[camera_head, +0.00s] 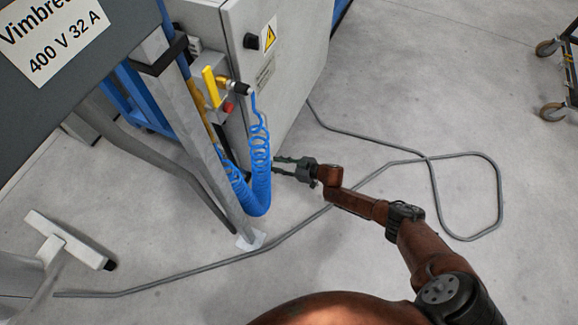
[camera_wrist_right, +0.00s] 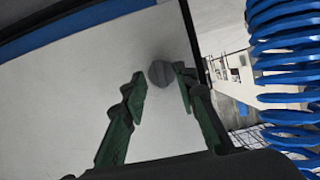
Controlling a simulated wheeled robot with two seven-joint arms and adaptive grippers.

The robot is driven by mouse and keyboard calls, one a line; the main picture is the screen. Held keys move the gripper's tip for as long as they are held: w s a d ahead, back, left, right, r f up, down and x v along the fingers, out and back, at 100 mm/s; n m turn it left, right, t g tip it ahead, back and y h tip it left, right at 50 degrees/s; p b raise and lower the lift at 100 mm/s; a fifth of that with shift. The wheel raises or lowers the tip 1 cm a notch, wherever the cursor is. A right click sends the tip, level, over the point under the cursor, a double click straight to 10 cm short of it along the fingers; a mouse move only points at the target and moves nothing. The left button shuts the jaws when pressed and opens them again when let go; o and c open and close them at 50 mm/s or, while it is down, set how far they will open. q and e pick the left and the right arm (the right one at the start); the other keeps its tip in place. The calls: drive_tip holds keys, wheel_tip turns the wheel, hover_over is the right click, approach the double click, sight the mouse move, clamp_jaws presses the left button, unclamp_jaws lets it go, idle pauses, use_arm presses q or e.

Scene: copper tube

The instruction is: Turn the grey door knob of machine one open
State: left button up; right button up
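The grey round door knob (camera_wrist_right: 160,74) shows in the right wrist view on a pale flat panel (camera_wrist_right: 75,100). My right gripper (camera_wrist_right: 159,88) is open, its two green fingers on either side of the knob in that view. The fingertips show no clear contact with it, and how deep the knob lies between them is hard to tell. In the head view my right gripper (camera_head: 279,166) points left, close to the blue coiled hose (camera_head: 260,165) beside the grey cabinet (camera_head: 285,80). I cannot make out the grey knob there. My left gripper is not in view.
A black knob (camera_head: 250,41) and a yellow warning sign (camera_head: 269,37) are on the cabinet. A yellow lever (camera_head: 211,86) sits beside the hose. A grey cable (camera_head: 400,162) loops over the floor. A cart wheel (camera_head: 551,112) is at right. Open floor lies right of the cabinet.

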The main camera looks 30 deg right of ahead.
drive_tip(key=v, duration=1.1)
